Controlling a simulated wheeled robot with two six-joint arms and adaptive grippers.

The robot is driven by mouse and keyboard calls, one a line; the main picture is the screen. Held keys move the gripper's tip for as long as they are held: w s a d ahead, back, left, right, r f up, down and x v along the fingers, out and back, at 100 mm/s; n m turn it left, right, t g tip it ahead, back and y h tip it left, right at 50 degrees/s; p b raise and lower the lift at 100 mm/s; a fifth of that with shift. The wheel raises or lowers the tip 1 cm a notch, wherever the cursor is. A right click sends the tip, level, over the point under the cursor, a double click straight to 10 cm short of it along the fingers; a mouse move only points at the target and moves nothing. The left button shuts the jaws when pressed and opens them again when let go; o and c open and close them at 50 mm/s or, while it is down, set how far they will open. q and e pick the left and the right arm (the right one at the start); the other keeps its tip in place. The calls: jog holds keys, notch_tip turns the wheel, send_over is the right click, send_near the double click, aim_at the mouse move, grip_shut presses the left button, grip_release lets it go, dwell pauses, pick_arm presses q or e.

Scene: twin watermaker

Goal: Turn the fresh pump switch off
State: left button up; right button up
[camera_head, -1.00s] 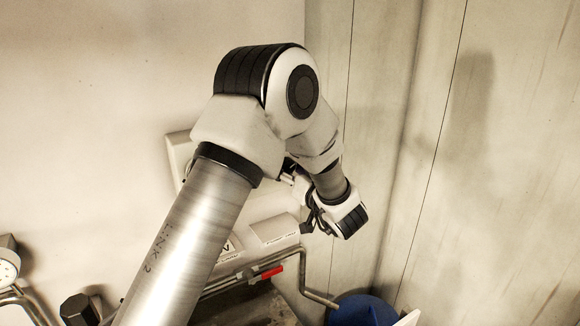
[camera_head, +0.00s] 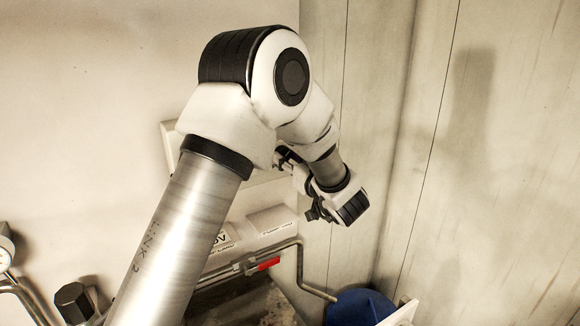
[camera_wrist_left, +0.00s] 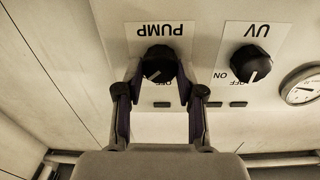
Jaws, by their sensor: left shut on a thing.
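The pump switch (camera_wrist_left: 158,66) is a round black knob on a white plate marked PUMP, upside down in the left wrist view. Its pale mark points to the lower left, and an OFF label shows just below it. My left gripper (camera_wrist_left: 160,92) is shut on this knob, with one finger on each side. The left finger hides part of the plate. In the head view my left gripper (camera_head: 285,156) is small and partly hidden by my arm, beside a pale wall box (camera_head: 170,140). My right gripper is in neither view.
A similar UV knob (camera_wrist_left: 250,63) sits to the right on the same panel, with a round gauge (camera_wrist_left: 302,85) beyond it. Below my arm are pipes (camera_head: 316,293), a red handle (camera_head: 268,264) and a blue round part (camera_head: 360,307). A wooden wall stands to the right.

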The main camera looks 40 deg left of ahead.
pick_arm(q)
jog(key=n+b, duration=1)
jog(key=b, duration=0.3)
jog(key=shift+r, duration=0.1)
jog(key=o, duration=1.1)
jog(key=shift+a, duration=0.1)
jog(key=shift+o, duration=0.2)
jog(key=shift+w+a, duration=0.15)
jog(key=v, duration=1.2)
jog(key=shift+f, duration=0.3)
